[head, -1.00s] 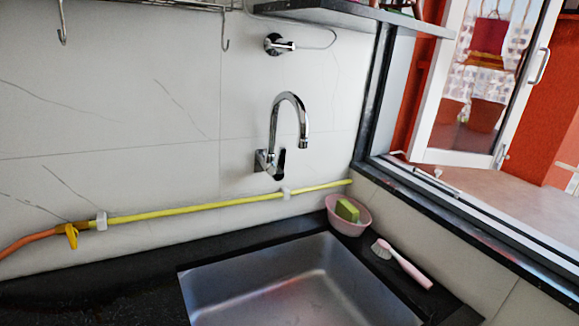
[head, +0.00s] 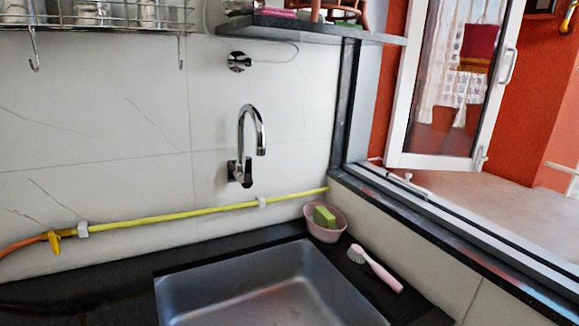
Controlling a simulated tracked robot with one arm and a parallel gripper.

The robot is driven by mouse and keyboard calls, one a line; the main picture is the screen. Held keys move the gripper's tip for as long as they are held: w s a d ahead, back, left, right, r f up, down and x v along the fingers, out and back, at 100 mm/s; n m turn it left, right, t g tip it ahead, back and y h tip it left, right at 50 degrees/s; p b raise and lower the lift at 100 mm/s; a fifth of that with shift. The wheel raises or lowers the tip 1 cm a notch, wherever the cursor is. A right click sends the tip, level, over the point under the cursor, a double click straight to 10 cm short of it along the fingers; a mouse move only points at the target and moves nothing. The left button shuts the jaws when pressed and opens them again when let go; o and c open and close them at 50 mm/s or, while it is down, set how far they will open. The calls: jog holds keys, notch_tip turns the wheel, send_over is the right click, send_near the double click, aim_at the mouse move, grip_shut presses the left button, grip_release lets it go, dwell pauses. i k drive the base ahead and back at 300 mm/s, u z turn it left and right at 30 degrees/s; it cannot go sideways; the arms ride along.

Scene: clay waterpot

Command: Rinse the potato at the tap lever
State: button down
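A chrome gooseneck tap (head: 252,130) is fixed to the white tiled wall, its spout curving over to the right and pointing down. Its dark tap lever (head: 247,174) sits low on the tap's wall mount. The steel sink (head: 270,290) lies below in the black counter, and its visible part looks empty. No potato shows in this view. My gripper is not in view.
A pink bowl (head: 325,231) with a green and yellow sponge (head: 325,216) and a pink brush (head: 376,269) stand right of the sink. A yellow hose (head: 160,217) runs along the wall. A dark shelf (head: 310,31) and a wire rack (head: 95,16) hang above. An open window (head: 450,85) is at right.

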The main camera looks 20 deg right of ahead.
aim_at(246, 181)
jog(key=i, duration=0.85)
jog(key=u, duration=0.35)
